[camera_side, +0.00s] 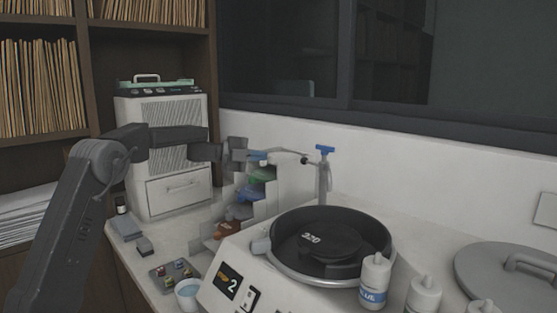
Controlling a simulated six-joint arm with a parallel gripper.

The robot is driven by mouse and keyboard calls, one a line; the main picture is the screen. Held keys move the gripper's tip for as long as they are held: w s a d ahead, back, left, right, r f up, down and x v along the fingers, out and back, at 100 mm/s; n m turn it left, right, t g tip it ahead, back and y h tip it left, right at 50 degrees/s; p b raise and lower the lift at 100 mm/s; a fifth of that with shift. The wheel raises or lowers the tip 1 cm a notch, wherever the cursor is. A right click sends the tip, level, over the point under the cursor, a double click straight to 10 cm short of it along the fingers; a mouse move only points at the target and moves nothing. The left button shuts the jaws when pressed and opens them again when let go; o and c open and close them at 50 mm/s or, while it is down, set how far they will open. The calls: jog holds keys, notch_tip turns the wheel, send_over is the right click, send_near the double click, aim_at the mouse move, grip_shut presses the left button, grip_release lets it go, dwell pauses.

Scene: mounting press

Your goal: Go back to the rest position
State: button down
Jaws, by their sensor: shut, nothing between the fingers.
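My gripper (252,157) is at the end of my dark grey arm, which reaches in from the left at mid-height. It is shut and nothing shows between its fingers. It is in the air above the stepped rack of coloured items, in front of the white wall. The mounting press (230,283), with a round dark chamber (328,244) and a display reading 2, stands below and to the right of my gripper. The gap between the gripper and the rack is hard to judge from this one view.
A stepped rack holds green (262,174), blue (252,194) and red (226,230) items. A blue-topped post (324,152) rises behind the chamber. White bottles (374,274), a grey lid (510,272), a cup (188,292) and a small tray (161,275) surround the press. A white cabinet (180,188) stands behind my arm.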

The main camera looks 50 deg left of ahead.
jog(key=shift+s+a+r, duration=0.15)
jog(key=shift+s+a, duration=0.4)
jog(key=shift+a, duration=0.15)
jog(key=shift+s+a+r, duration=0.1)
jog(key=shift+s+a, duration=0.4)
jog(key=shift+a, duration=0.15)
jog(key=s+d+r+n+t+y, duration=0.4)
jog(key=s+d+r+n+y, duration=0.3)
jog(key=d+r+n+y, duration=0.5)
jog(key=s+d+f+n+g+h, duration=0.1)
jog(key=s+d+f+n+g, duration=0.2)
jog(key=s+f, duration=0.4)
jog(key=s+d+f+n+g+h, duration=0.1)
jog(key=s+d+f+n+g, duration=0.3)
jog(key=s+f, duration=0.4)
jog(key=s+d+f+n+g+h, duration=0.1)
jog(key=s+d+f+n+g, duration=0.2)
jog(key=s, duration=1.1)
jog(key=d+f+g, duration=0.2)
jog(key=d+f, duration=0.1)
jog(key=f, duration=0.1)
jog(key=shift+d+f+g+h, duration=0.15)
jog(key=shift+f+g+h, duration=0.15)
jog(key=shift+h, duration=0.1)
jog(key=c, duration=1.8)
grip_release()
